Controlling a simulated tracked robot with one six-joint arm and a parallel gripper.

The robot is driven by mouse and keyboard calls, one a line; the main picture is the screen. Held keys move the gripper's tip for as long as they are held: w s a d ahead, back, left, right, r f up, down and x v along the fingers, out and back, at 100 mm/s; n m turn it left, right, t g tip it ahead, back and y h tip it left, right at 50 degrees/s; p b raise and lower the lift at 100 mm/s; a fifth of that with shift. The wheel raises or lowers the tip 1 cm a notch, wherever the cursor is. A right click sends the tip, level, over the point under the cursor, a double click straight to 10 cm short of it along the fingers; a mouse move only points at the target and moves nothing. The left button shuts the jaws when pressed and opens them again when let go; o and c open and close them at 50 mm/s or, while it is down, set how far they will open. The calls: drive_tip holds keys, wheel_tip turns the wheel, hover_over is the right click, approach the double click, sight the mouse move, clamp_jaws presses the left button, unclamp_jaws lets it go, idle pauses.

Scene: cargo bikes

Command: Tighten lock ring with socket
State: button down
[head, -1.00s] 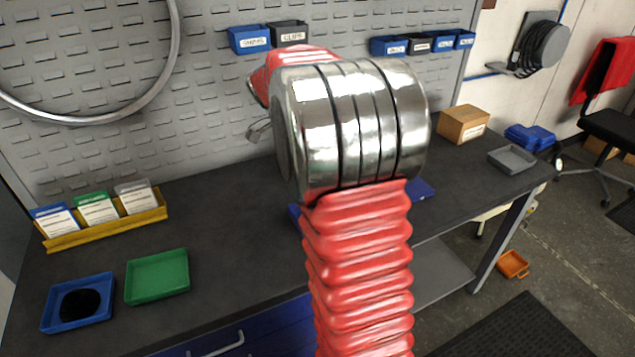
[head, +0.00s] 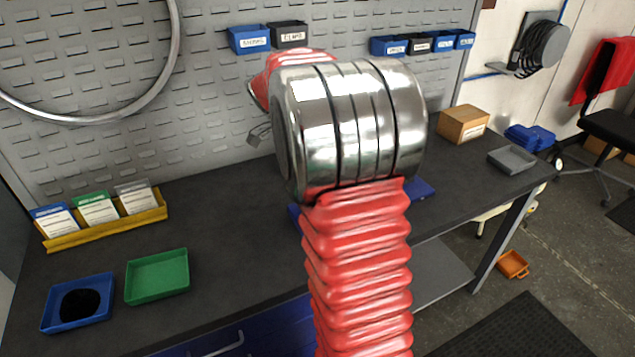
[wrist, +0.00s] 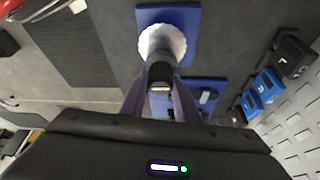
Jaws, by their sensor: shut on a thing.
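In the wrist view my gripper (wrist: 160,92) has its two fingers closed around a dark, short cylindrical tool (wrist: 160,72), which looks like the socket. The far end of the tool lies over a pale, round, toothed part (wrist: 162,36), probably the lock ring's seat. I cannot tell whether they touch. The lock ring itself is not clearly made out. The round part is on a blue plate (wrist: 194,22).
The dark workbench (head: 225,215) holds a blue tray (head: 107,310), a green tray (head: 157,277), a yellow card holder (head: 105,230), a cardboard box (head: 463,124) and a grey tray (head: 511,159). Small bins hang on the pegboard (head: 225,80) behind. Bare bench lies left of the arm.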

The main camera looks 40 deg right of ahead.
drive_tip(key=shift+f, duration=0.25)
idle(0.4)
drive_tip(key=c, duration=2)
unclamp_jaws()
clamp_jaws()
drive_tip(key=shift+f, duration=0.1)
drive_tip(key=shift+m+g+y, duration=0.3)
drive_tip(key=shift+m, duration=0.7)
drive_tip(key=shift+r, duration=0.2)
